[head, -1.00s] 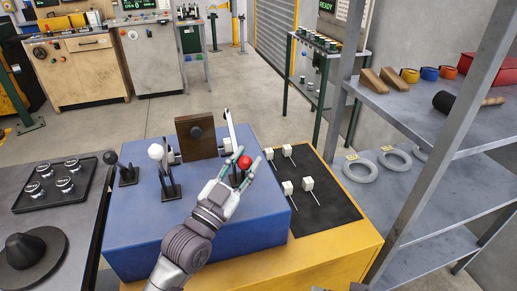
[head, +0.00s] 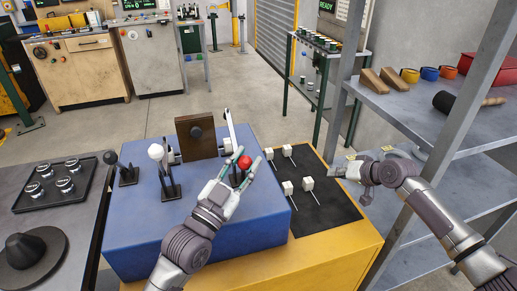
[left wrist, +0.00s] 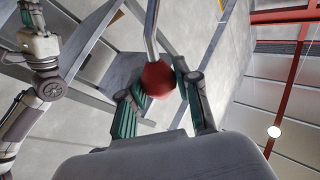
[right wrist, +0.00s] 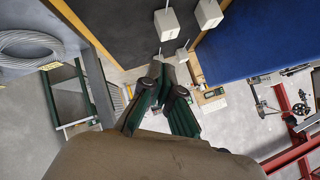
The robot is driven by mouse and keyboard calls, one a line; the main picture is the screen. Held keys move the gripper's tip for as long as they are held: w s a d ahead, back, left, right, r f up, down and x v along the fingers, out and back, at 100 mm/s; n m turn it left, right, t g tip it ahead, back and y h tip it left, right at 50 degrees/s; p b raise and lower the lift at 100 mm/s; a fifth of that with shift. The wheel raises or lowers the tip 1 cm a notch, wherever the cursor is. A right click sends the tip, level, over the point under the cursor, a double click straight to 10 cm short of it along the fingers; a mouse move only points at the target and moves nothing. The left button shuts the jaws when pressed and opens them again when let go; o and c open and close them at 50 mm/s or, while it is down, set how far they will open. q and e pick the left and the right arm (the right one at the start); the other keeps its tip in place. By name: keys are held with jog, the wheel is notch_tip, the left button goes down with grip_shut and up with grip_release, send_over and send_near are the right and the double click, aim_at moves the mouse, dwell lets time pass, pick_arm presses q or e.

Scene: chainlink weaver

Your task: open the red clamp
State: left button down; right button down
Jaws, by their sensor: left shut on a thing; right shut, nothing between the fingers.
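The red clamp shows as a red ball knob (head: 244,162) on a pale lever (head: 230,130) at the right of the blue block (head: 230,225). My left gripper (head: 242,170) is shut on the red knob. In the left wrist view the red knob (left wrist: 158,79) sits between the two fingers, with its metal rod running up from it. My right gripper (head: 335,170) is in the air at the right, near the shelf post. In the right wrist view its fingers (right wrist: 166,72) are together and empty.
A white-knobbed lever (head: 156,153) and a black-knobbed lever (head: 111,158) stand left on the blue block, near a brown block (head: 196,137). A dark mat (head: 322,213) holds several white cubes with pins. A grey shelf (head: 430,105) with rings stands at the right.

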jog(key=s+a+r+n+g+y, duration=0.4)
jog(key=a+r+n+g+y, duration=0.25)
jog(key=r, duration=0.25)
jog(key=s+a+r+n+g+y, duration=0.3)
jog(key=a+r+n+g+y, duration=0.3)
jog(key=r, duration=0.3)
pick_arm(q)
jog(key=shift+r, duration=0.1)
pick_arm(e)
jog(key=s+a+m+t, duration=0.1)
jog(key=s+a, duration=0.3)
jog(key=a, duration=0.6)
jog(key=shift+s+a+f+y, duration=0.15)
jog(key=shift+s+f+y, duration=0.1)
jog(key=shift+f+y, duration=0.1)
